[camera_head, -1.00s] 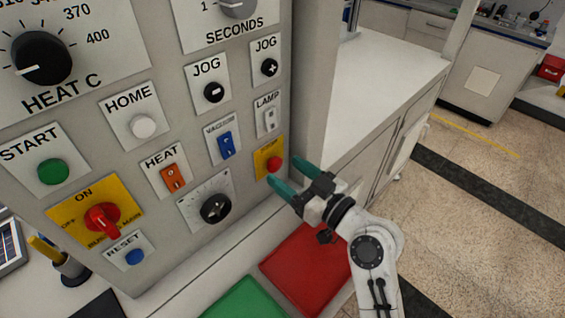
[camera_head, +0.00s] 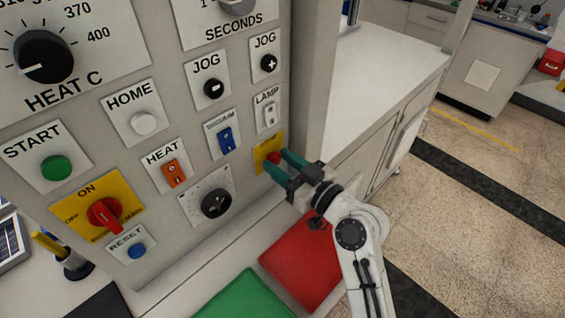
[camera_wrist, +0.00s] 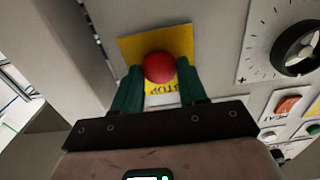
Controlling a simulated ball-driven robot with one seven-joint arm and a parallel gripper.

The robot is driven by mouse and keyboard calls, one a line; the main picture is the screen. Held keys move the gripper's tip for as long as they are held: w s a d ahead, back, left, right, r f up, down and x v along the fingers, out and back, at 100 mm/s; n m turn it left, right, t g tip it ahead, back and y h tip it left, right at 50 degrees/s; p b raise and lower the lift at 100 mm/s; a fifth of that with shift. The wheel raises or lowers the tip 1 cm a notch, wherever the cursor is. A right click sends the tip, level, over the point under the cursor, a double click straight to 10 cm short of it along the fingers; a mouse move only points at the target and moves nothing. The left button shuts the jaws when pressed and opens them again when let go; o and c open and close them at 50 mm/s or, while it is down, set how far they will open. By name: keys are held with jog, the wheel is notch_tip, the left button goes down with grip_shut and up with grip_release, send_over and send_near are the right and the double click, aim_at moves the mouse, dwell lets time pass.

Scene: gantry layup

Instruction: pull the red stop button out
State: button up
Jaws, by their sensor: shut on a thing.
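The red stop button (camera_wrist: 159,67) is a round knob on a yellow plate (camera_wrist: 129,49) marked STOP in the wrist view. In the head view the red stop button (camera_head: 274,157) sits at the lower right of the grey panel, partly hidden by my fingers. My gripper (camera_head: 277,161) has green fingers, one on each side of the button. In the wrist view my gripper (camera_wrist: 157,78) is shut on the button, its fingertips against the two sides.
The lamp switch (camera_head: 269,115) is just above the stop plate, and a black dial (camera_head: 215,203) is to its left. A red pad (camera_head: 303,262) and a green pad (camera_head: 246,300) lie on the bench below. Open floor lies to the right.

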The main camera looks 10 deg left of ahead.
grip_shut()
jog(key=shift+s+d+f+b, duration=0.2)
jog(key=shift+s+d+b, duration=0.1)
jog(key=shift+b, duration=0.2)
jog(key=shift+s+d+b, duration=0.25)
jog(key=shift+d+b, duration=0.1)
jog(key=shift+b, duration=0.1)
jog(key=shift+r, duration=0.1)
jog(key=o, duration=0.8)
grip_release()
jog(key=shift+d, duration=0.1)
